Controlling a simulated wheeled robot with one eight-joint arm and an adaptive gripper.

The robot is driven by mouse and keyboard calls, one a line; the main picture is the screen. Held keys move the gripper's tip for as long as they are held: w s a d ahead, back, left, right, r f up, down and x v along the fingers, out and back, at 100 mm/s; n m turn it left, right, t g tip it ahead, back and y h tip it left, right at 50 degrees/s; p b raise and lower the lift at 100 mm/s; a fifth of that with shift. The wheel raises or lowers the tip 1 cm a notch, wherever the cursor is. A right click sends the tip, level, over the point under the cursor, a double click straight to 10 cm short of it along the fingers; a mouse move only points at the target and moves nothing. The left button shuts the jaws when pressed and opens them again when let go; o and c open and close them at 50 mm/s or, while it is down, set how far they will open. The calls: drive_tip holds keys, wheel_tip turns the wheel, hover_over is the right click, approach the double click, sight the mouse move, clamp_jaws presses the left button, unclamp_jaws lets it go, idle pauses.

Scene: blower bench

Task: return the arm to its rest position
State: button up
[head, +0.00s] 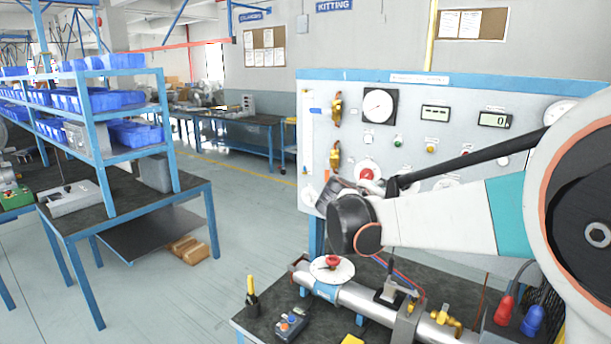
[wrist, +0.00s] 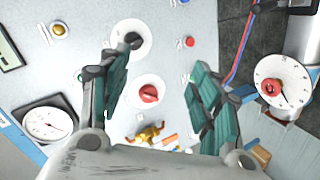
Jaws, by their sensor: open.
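My arm reaches in from the right in the head view, in front of the gauge panel (head: 460,90). My gripper (wrist: 160,85) is open in the wrist view, its two green-padded fingers wide apart. No object is held between them. A red knob on a white disc (wrist: 149,94) shows beyond the gap, on the panel face. In the head view, the gripper (head: 328,193) is mostly hidden behind my wrist, just before the panel. A red knob (head: 366,174) shows on the panel above it.
Below my arm, a bench (head: 265,325) carries a steel pipe (head: 360,301) with a red-handled valve dial (head: 332,268), a small control box (head: 291,327) and red and blue plugs. A shelf rack with blue bins (head: 85,100) stands left. The floor between is clear.

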drive_tip(key=s+d+f+m+g+y+b, duration=0.1)
drive_tip(key=s+d+f+y+b, duration=0.15)
drive_tip(key=s, duration=0.75)
drive_tip(key=s+d+f+m+g+y+b, duration=0.1)
drive_tip(key=s+f+m+g, duration=0.15)
drive_tip(key=s, duration=0.75)
drive_tip(key=s+a+f+m+y+b, duration=0.1)
drive_tip(key=s+a+f+y, duration=0.1)
drive_tip(key=s+f, duration=0.4)
drive_tip(key=s+a+f+m+y+b, duration=0.1)
drive_tip(key=s+f, duration=0.5)
drive_tip(key=s, duration=0.7)
drive_tip(key=shift+s+a+y+b, duration=0.2)
drive_tip(key=shift+a+y+b, duration=0.4)
drive_tip(key=shift+y, duration=0.25)
drive_tip(key=shift+c, duration=0.6)
